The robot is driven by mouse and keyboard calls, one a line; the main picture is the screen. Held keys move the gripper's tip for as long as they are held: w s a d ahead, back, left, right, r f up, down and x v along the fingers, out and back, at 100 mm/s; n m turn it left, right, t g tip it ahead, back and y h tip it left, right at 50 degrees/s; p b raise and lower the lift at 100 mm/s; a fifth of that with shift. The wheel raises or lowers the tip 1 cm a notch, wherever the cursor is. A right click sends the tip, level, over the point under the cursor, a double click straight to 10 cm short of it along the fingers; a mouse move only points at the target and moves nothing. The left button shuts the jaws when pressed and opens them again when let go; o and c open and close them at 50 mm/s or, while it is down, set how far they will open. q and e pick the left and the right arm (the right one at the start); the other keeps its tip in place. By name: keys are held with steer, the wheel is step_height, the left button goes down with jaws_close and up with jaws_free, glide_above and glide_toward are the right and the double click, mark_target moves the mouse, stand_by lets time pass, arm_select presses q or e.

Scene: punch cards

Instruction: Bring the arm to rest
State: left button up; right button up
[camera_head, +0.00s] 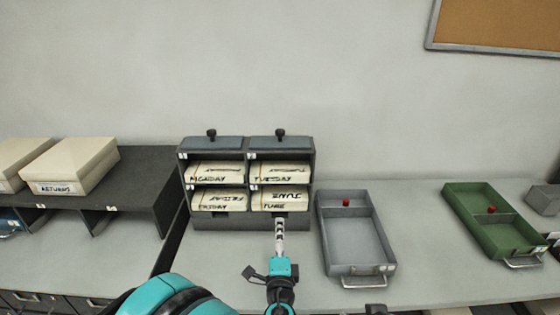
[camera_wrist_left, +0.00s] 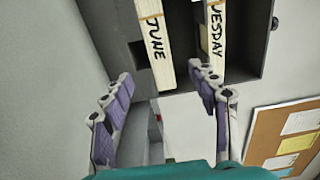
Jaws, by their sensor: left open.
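My left gripper (camera_head: 279,226) is in front of the lower right slot of the grey card rack (camera_head: 218,224), just below the card pack marked JUNE (camera_head: 282,204). In the left wrist view my left gripper (camera_wrist_left: 160,78) has its two purple-padded fingers spread, with nothing between them. The JUNE pack (camera_wrist_left: 152,45) is in its slot beyond the fingertips. A gap to the pack seems to show, but its depth is hard to judge. My right gripper is not in view.
The rack also holds packs marked MONDAY (camera_head: 208,177), TUESDAY (camera_head: 278,177) and FRIDAY (camera_head: 212,205). A grey tray (camera_head: 352,245) and a green tray (camera_head: 490,225) lie to the right. A RETURNS box (camera_head: 70,168) sits on the dark shelf (camera_head: 140,185). The counter between rack and front is mostly clear.

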arm_select(q)
steer(key=s+a+n+g+y, duration=0.25)
steer(key=a+n, duration=0.25)
steer(key=a, duration=0.3)
steer(key=s+a+n+g+y, duration=0.1)
steer(key=s+a+n+g, duration=0.35)
steer(key=a, duration=0.45)
steer(key=s+f+n+g+h, duration=0.1)
steer(key=s+n, duration=0.3)
steer(key=s, duration=0.4)
steer(key=s+f+n+g+h, duration=0.1)
steer(key=s+n, duration=0.3)
steer(key=s, duration=0.4)
steer(key=shift+a+f+g+h, duration=0.25)
steer(key=shift+a+g+h, duration=0.2)
steer(key=shift+g+h, duration=0.35)
steer(key=shift+d+n, duration=0.1)
steer(key=shift+n, duration=0.15)
steer(key=shift+c, duration=0.4)
